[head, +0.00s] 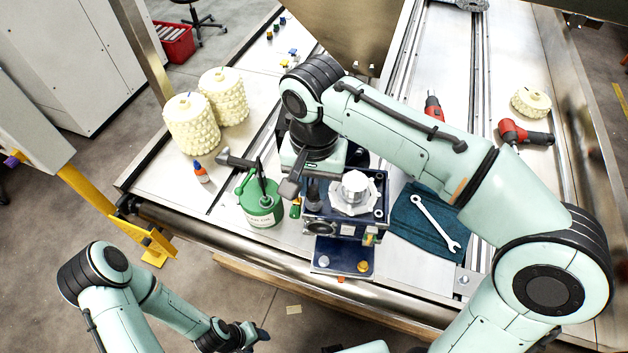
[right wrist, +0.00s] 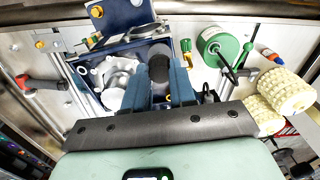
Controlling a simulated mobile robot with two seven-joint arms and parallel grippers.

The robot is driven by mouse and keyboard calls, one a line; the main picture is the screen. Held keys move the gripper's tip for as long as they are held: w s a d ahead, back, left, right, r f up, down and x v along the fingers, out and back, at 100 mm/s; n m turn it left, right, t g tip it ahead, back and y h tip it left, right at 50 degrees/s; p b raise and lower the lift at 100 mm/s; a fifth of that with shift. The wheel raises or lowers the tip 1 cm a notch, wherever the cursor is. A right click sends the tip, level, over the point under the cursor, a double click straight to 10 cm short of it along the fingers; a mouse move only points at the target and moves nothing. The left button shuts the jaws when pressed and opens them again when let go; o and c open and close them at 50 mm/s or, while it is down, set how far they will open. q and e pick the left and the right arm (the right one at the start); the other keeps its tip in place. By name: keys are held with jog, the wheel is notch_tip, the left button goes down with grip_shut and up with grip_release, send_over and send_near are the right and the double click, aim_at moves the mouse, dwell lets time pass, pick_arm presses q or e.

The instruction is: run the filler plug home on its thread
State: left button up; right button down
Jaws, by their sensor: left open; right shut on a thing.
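The filler plug (right wrist: 158,68), a black round knob, sits between the two fingers of my right gripper (right wrist: 162,88) in the right wrist view. In the head view my right gripper (head: 302,188) points down over the left part of a dark blue gearbox-like unit (head: 318,212), shut on the dark plug (head: 313,192). The plug's thread and its hole are hidden, so I cannot tell how deep it sits. A silvery cast part (head: 354,192) is on the unit's right side. My left gripper (head: 256,336) is open and empty, low at the bottom, away from the unit.
A green oil can (head: 262,204) stands close left of the unit. A blue cloth with a wrench (head: 436,222) lies to the right. Red power tools (head: 524,134) and cream knobbly rollers (head: 192,124) lie farther off. The table's front rail (head: 220,250) runs below.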

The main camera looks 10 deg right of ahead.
pick_arm(q)
jog(key=shift+s+f+b, duration=0.55)
jog(key=shift+s+f, duration=0.05)
jog(key=shift+f, duration=0.15)
pick_arm(e)
jog(key=shift+f, duration=1.15)
jog(key=m, duration=0.6)
jog(key=shift+m, duration=0.3)
jog(key=m, duration=1.6)
